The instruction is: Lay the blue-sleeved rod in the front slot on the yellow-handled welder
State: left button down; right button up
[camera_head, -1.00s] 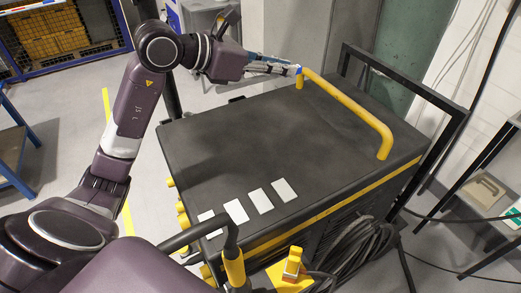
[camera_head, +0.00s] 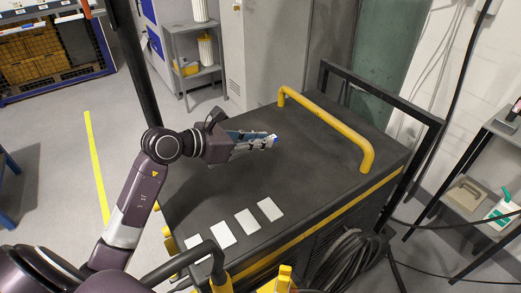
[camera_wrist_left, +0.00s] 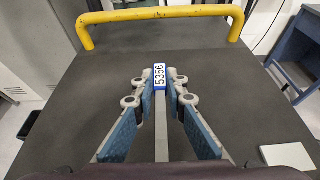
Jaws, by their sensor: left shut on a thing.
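The yellow-handled welder (camera_head: 330,185) is a dark cabinet with a flat top and a yellow bar handle (camera_head: 325,122) along its far right. The handle also shows at the top of the left wrist view (camera_wrist_left: 160,12). My left gripper (camera_head: 268,142) is above the middle of the top, with its blue-padded fingers shut on the blue-sleeved rod (camera_wrist_left: 161,87). The rod's blue sleeve and white label reading 5356 stick out between the fingertips, and its grey shaft runs back toward my wrist. I cannot clearly make out the front slot. My right gripper is not in view.
Several white plates (camera_head: 247,221) lie in a row near the top's front edge. A black and yellow bar (camera_head: 217,262) rises there. Coiled dark cables (camera_head: 350,262) hang in front. A black frame (camera_head: 420,115) stands behind the handle. The top around my gripper is clear.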

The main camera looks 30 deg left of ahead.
aim_at(261, 158)
pick_arm(q)
jog(key=shift+f, duration=1.95)
jog(key=shift+f, duration=0.2)
jog(key=c, duration=1.9)
grip_release()
jog(key=shift+c, duration=0.2)
jog(key=shift+r, duration=0.1)
